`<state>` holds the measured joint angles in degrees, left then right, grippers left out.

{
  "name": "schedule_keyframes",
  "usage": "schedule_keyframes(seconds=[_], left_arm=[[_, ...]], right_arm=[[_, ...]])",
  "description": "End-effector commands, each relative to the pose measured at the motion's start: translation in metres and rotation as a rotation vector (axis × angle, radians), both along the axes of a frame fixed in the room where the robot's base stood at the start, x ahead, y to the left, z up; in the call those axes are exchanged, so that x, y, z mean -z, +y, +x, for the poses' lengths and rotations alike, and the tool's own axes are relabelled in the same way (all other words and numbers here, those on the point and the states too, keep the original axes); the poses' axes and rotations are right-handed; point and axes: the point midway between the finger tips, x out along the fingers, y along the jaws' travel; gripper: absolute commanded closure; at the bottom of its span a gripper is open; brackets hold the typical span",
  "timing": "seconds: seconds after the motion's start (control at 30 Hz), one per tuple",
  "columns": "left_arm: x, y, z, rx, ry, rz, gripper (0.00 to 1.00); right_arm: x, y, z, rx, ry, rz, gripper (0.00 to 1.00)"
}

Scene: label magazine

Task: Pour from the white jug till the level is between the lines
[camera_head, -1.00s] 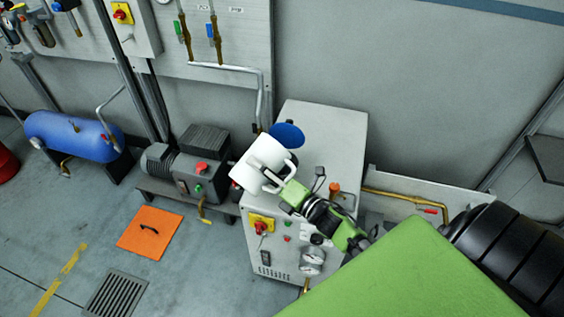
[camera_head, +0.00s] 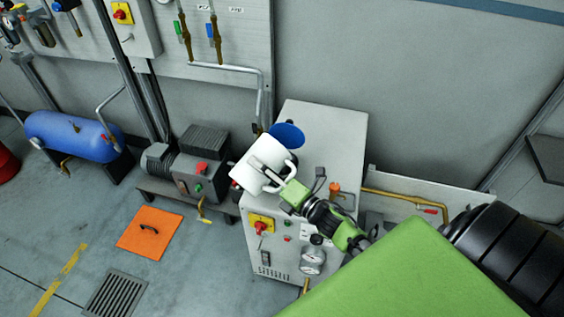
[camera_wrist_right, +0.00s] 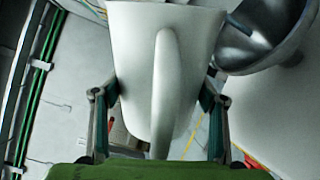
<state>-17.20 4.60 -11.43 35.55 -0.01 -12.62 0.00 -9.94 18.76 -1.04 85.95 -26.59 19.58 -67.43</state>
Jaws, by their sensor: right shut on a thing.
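The white jug (camera_head: 258,163) is held tilted by my right gripper (camera_head: 279,182), over the front left of the grey cabinet. In the right wrist view the jug (camera_wrist_right: 135,60) fills the middle, its handle towards the camera. The fingers of my right gripper (camera_wrist_right: 158,105) are closed on the jug from both sides. A blue round funnel-like opening (camera_head: 287,135) is behind the jug on the cabinet; a grey metal bowl shape (camera_wrist_right: 262,40) shows beside the jug rim in the wrist view. No level or level lines can be made out. My left gripper is not in view.
The grey cabinet (camera_head: 335,130) carries an orange knob (camera_head: 334,188), gauges (camera_head: 313,262) and a red-yellow switch (camera_head: 261,225). A motor pump (camera_head: 190,170) stands left of it. An orange hatch (camera_head: 150,234) and a drain grate (camera_head: 115,294) are on the floor.

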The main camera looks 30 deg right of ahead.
Motion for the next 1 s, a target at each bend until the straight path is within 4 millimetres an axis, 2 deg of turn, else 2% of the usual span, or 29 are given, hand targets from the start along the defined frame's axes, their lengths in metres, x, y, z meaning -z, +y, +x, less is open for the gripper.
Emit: schedule_keyframes(seconds=[0.17,0.2,0.33,0.57,0.77,0.8,1.0], left_arm=[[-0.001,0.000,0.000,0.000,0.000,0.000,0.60],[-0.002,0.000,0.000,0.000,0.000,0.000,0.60],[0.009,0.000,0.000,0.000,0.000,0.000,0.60],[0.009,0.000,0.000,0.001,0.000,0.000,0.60],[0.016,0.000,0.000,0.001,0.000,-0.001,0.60],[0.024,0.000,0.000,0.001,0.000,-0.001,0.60],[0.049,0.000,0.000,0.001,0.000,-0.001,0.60]], right_arm=[[-0.004,0.000,0.001,-0.001,-0.009,-0.011,0.77],[-0.008,0.002,0.000,-0.002,-0.025,-0.073,0.77],[-0.005,0.002,0.000,-0.001,-0.080,-0.311,0.77],[-0.006,0.001,0.001,-0.001,-0.092,-0.365,0.77],[-0.005,0.003,0.000,-0.001,-0.133,-0.536,0.77],[0.003,0.005,-0.001,-0.001,-0.141,-0.567,0.77],[0.018,0.013,-0.003,0.001,-0.176,-0.715,0.77]])
